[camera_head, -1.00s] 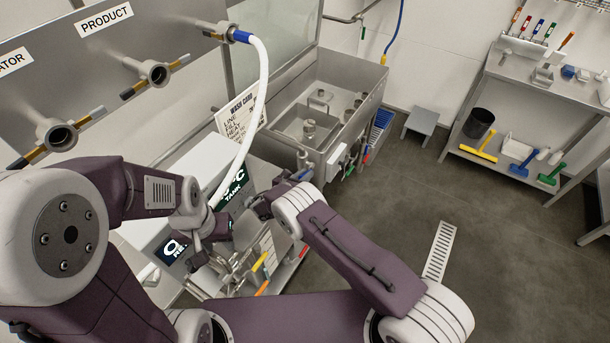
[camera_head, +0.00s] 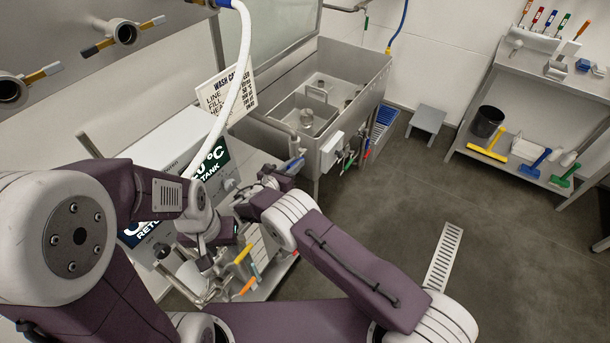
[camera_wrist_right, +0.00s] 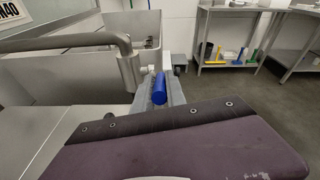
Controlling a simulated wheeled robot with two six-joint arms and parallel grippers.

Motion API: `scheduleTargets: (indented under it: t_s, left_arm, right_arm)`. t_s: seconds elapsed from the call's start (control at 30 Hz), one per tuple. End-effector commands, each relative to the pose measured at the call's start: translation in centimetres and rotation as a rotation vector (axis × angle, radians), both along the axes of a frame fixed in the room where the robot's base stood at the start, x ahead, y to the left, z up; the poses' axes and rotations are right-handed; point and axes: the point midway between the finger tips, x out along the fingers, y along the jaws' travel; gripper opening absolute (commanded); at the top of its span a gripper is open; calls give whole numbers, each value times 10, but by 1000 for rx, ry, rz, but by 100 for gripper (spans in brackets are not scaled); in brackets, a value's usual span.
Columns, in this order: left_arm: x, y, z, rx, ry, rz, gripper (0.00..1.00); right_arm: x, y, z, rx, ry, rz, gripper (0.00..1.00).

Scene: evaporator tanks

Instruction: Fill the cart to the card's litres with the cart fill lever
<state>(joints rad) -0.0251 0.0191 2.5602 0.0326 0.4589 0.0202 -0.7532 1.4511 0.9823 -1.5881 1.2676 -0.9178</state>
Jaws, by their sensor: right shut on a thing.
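The wash card (camera_head: 212,98) hangs behind the white hose; its headings read LINE, FILL and HEAT, but I cannot read the litres surely. The cart is a pale box with a dark TANK display (camera_head: 215,160) and a RETURN display (camera_head: 140,232), both partly covered by the hose or my left arm. My right gripper (camera_head: 275,176) is at the cart's sink-side end, shut on a blue-handled lever (camera_head: 294,163). The lever's blue grip also shows in the right wrist view (camera_wrist_right: 159,88). My left gripper (camera_head: 205,243) is low in front of the cart; its jaws are unclear.
A steel double sink (camera_head: 330,95) stands just beyond the cart. A white hose (camera_head: 243,70) arches down to the cart. A grey step stool (camera_head: 427,120) and a shelf table (camera_head: 540,85) with cleaning tools stand at the right. The floor around the drain grate (camera_head: 443,258) is clear.

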Motion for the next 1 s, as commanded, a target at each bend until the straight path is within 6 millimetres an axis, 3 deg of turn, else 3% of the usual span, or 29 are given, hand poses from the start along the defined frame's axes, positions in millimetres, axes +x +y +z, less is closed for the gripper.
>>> scheduleTargets:
  t_s: [0.03,0.2,0.33,0.5,0.83,0.87,0.93,1.0]
  left_arm:
    - [0,0,-29,0,0,0,38]
    - [0,0,-74,0,0,0,38]
    - [0,0,-99,0,0,0,38]
    - [0,1,-112,0,0,0,38]
    - [0,0,-110,0,-1,0,38]
    - [0,0,-110,0,-1,0,38]
    - [0,0,-110,0,-1,0,38]
    - [0,0,-110,0,-1,0,38]
  right_arm:
    - [-1,-1,-20,-24,-27,-5,0]
    - [-3,-1,-32,-102,-134,-8,0]
    - [-4,0,-36,-149,-201,-7,0]
    - [-5,0,-34,-183,-248,-9,0]
    - [-5,0,-31,-190,-253,-8,0]
    - [-5,0,-31,-190,-253,-8,19]
    - [-5,0,-31,-190,-253,-8,38]
    - [-5,0,-31,-190,-254,-8,38]
